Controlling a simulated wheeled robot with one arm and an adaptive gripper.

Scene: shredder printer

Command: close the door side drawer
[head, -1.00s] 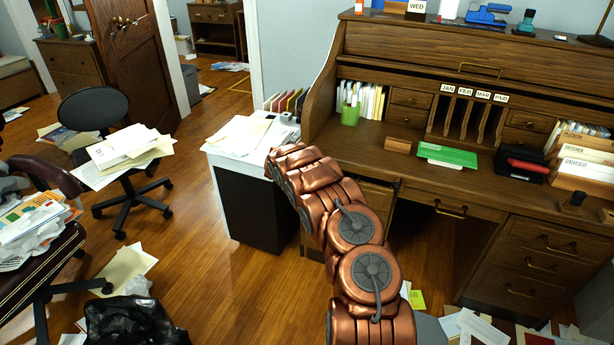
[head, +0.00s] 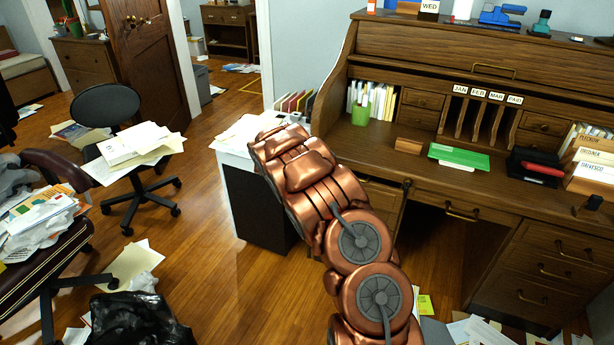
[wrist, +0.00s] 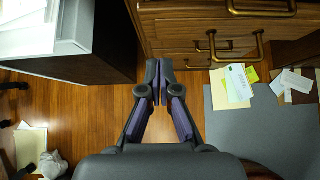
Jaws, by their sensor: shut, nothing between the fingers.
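The wooden desk's left drawer stack, on the door side, shows partly in the head view (head: 382,205) behind my arm. In the wrist view its wooden drawer fronts (wrist: 185,32) with brass handles (wrist: 235,48) fill the upper middle and right. The handles lie at different depths, but I cannot tell clearly how far any drawer stands out. My gripper (wrist: 158,72) is shut and empty, pointing at the gap between the drawer stack and the white-topped cabinet. It is apart from the handles, to their left. In the head view my arm hides the gripper.
The white-topped dark cabinet (head: 256,205) stands close left of the desk; it also shows in the wrist view (wrist: 85,45). Papers (wrist: 238,82) and a grey mat (wrist: 255,125) lie on the floor at right. An office chair (head: 105,105) and a black bag (head: 140,320) are at left.

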